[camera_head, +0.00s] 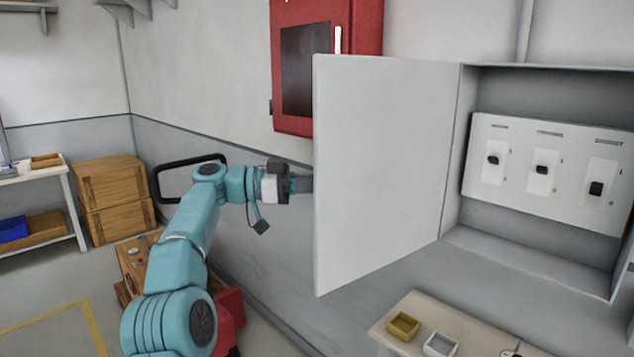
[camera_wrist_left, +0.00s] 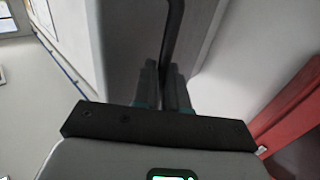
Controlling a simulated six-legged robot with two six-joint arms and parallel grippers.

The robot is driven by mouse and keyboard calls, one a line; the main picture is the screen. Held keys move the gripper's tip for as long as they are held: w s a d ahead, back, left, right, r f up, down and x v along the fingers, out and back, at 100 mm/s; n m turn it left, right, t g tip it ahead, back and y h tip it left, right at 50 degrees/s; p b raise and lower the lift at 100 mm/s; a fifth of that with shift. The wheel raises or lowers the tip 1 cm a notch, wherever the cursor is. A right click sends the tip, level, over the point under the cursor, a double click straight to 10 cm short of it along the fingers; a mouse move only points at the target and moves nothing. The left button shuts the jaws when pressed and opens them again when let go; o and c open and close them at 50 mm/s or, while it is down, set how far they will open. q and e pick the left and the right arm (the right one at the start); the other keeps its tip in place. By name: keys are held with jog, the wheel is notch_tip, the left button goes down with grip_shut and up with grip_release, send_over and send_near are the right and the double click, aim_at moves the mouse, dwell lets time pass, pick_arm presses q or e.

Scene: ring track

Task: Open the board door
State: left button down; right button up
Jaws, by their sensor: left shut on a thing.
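The board door (camera_head: 385,165) is a plain light grey panel. It stands swung wide open to the left of the grey wall box (camera_head: 450,165), hinged on the box's left edge. Inside the box is a white panel (camera_head: 515,190) with three dark switches. My left gripper (camera_head: 306,184) is at the door's free left edge, its fingertips partly hidden behind the door. In the left wrist view, the left gripper (camera_wrist_left: 163,85) is shut on a dark door handle (camera_wrist_left: 173,35). My right gripper is in neither view.
A red wall cabinet (camera_head: 370,25) hangs behind the door. A table (camera_head: 390,335) with a yellow tray (camera_head: 403,326) and a white tray (camera_head: 440,345) stands below the box. Wooden crates (camera_head: 110,190) and a shelf (camera_head: 65,175) are at the left.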

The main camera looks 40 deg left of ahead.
pick_arm(q)
jog(key=shift+f, duration=0.25)
jog(key=c, duration=1.2)
grip_release()
jog(key=shift+w, duration=0.1)
jog(key=shift+o, duration=0.2)
jog(key=p+v, duration=0.5)
jog(key=v, duration=1.1)
jog(key=shift+p, duration=0.4)
jog(key=shift+a+r, duration=0.1)
